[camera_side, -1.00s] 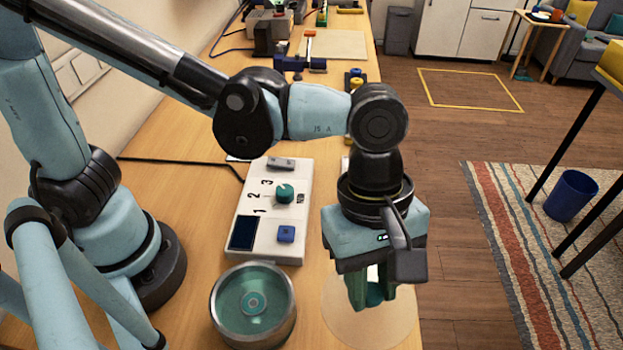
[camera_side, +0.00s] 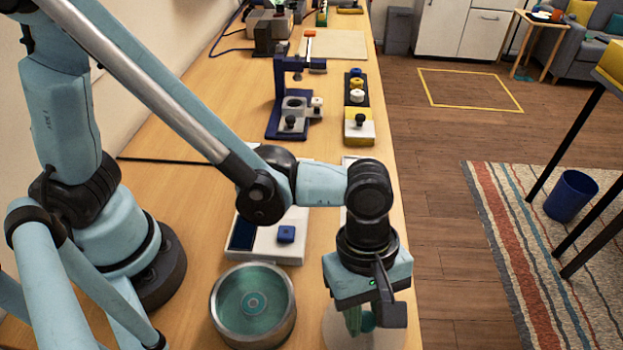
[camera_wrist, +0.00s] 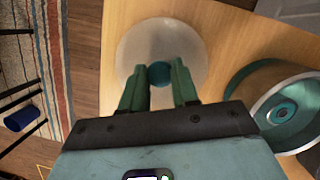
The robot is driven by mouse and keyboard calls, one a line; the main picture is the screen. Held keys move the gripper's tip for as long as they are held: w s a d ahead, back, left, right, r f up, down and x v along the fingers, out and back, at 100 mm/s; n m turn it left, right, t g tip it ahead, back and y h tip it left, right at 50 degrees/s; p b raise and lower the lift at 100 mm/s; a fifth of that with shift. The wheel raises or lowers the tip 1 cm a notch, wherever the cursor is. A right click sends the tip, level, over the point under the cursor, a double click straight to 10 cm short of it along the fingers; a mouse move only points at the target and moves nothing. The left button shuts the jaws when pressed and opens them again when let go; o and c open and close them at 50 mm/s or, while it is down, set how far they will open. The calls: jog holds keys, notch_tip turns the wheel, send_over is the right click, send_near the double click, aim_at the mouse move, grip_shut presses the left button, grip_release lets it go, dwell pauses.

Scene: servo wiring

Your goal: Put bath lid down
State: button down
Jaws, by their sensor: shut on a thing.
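The bath lid is a pale, translucent disc (camera_side: 393,337) with a teal knob. My gripper (camera_side: 360,322) points down at the front right edge of the bench, shut on the lid's knob. In the wrist view the teal knob (camera_wrist: 159,74) sits between the two green fingers, with the pale disc (camera_wrist: 150,38) beyond it. I cannot tell whether the disc touches the bench. The bath (camera_side: 216,312) is a round metal pot with teal liquid, uncovered, to the left of my gripper. It also shows at the right in the wrist view (camera_wrist: 245,92).
A white control box with a blue button (camera_side: 286,234) stands behind the bath, partly hidden by my arm. A blue clamp fixture (camera_side: 278,110) and a dark rack with knobs (camera_side: 356,105) stand further back. The bench's right edge runs close by the lid.

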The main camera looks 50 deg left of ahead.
jog(key=c, duration=0.8)
grip_release()
jog(key=shift+f, duration=0.1)
jog(key=shift+c, duration=0.2)
jog(key=v, duration=1.2)
jog(key=w+a+m+t+y, duration=0.1)
jog(key=a+m, duration=0.3)
jog(key=a, duration=0.5)
jog(key=w+a+m+t+y, duration=0.1)
jog(key=w+a+m+t, duration=0.2)
jog(key=a, duration=0.5)
jog(key=w+a+m+t+y, duration=0.1)
jog(key=a+m+t, duration=0.3)
jog(key=a, duration=0.5)
jog(key=shift+w+a+m, duration=0.35)
jog(key=shift+w+m, duration=0.2)
jog(key=shift+m, duration=0.65)
